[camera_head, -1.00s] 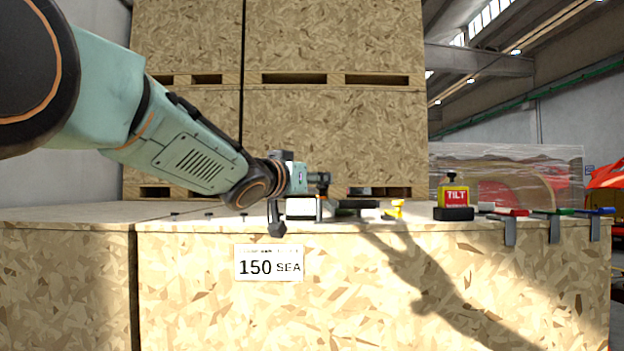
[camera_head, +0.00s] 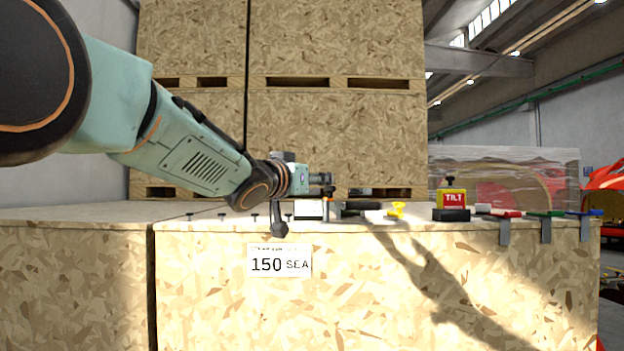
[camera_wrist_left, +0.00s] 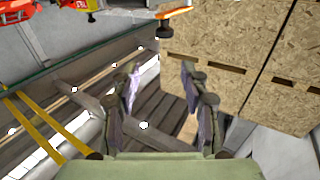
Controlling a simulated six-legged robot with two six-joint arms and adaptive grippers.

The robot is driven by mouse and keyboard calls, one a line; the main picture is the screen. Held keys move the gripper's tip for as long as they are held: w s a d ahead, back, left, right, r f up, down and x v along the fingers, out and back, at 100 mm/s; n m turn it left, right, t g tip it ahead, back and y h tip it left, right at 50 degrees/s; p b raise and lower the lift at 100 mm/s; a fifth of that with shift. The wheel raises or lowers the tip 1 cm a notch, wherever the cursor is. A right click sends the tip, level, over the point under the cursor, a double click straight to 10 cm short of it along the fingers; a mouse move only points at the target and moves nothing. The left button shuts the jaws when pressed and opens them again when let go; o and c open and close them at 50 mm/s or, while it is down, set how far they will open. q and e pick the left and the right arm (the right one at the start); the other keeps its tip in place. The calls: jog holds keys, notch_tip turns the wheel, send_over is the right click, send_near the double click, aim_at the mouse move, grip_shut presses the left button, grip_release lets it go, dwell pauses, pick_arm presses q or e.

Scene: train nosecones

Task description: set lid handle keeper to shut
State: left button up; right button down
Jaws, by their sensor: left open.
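My left gripper (camera_head: 322,184) is just above the front part of the wooden crate top, at the end of my arm from the left. In the left wrist view its two fingers stand apart with nothing between them (camera_wrist_left: 160,78). Near it on the crate are a small white block (camera_head: 311,209), a dark flat part (camera_head: 358,207) and a small yellow piece (camera_head: 397,209). I cannot tell which of these is the lid handle keeper, or whether it is shut. An orange bar (camera_wrist_left: 176,13) with a black knob (camera_wrist_left: 164,31) shows beyond the fingers. My right gripper is not in view.
The wooden crate (camera_head: 380,290) bears a label (camera_head: 280,261). A yellow and red TILT box (camera_head: 452,200) stands on its right part, beside coloured markers and metal clips (camera_head: 504,231) at the front edge. Tall stacked crates (camera_head: 335,130) rise behind. Several small dark pegs stand left of the gripper.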

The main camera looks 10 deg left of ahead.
pick_arm(q)
jog(key=shift+f+v, duration=0.2)
jog(key=shift+v, duration=1.15)
jog(key=shift+f+v, duration=0.15)
jog(key=shift+v, duration=1.25)
jog(key=shift+s+r, duration=0.1)
jog(key=shift+s, duration=0.3)
jog(key=shift+c, duration=0.3)
